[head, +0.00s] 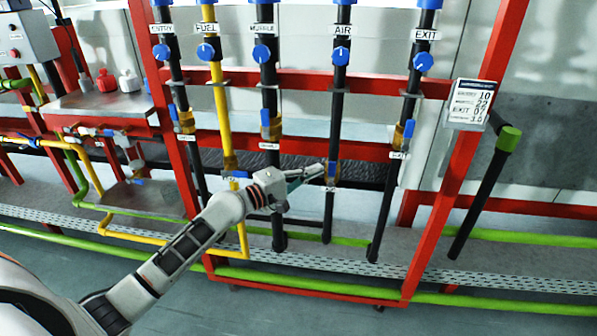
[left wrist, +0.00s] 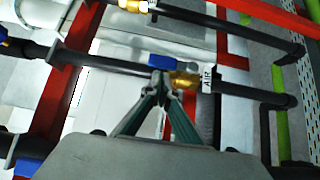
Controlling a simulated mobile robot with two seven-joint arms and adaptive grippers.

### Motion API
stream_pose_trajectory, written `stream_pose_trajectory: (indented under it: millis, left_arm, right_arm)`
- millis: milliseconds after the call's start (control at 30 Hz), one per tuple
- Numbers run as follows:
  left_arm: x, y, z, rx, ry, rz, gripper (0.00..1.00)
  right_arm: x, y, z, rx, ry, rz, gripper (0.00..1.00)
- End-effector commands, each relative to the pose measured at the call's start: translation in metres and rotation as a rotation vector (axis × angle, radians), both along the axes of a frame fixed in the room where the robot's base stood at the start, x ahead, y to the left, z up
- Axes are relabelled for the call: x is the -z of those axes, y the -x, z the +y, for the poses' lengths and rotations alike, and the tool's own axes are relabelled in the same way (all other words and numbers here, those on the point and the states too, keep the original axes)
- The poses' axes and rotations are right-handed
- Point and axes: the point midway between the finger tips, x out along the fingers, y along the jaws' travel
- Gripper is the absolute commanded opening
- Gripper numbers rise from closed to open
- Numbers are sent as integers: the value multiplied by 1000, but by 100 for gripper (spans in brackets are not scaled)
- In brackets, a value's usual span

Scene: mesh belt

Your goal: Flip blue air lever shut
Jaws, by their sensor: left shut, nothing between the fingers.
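The black AIR pipe (head: 339,105) runs down the red rack, with a blue lever (head: 332,168) low on it. In the left wrist view the blue lever (left wrist: 173,61) lies roughly along the pipe, beside a brass valve body (left wrist: 184,79) and a white AIR tag (left wrist: 207,78). My left gripper (head: 320,171) reaches in from the left, its tips at the lever. In the left wrist view its closed fingertips (left wrist: 160,78) are just beside the lever and brass body. I cannot tell whether they touch. The gripper is shut and empty. My right gripper is not in view.
Neighbouring pipes carry similar levers: the yellow FUEL pipe (head: 218,105), the MUFFLE pipe (head: 269,95) and the EXIT pipe (head: 411,90). Round blue knobs sit higher up. Red crossbars (head: 370,150) pass behind the pipes. A green-capped black bar (head: 485,190) leans at the right.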

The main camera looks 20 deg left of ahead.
Motion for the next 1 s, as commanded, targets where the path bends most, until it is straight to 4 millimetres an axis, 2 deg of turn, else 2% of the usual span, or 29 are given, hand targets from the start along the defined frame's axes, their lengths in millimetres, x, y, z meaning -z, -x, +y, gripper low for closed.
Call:
stream_pose_trajectory:
  millis: [133, 467, 767, 1000]
  left_arm:
    - [0, -2, -7, 0, 0, 1, 0]
    - [2, -2, -7, 0, -1, 3, 0]
    - [-7, -3, -9, 0, -41, 7, 0]
    - [-4, -3, -10, 0, -67, 19, 0]
  right_arm:
    - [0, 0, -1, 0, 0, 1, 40]
    - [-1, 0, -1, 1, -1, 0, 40]
    - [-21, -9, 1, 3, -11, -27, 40]
    - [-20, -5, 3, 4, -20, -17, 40]
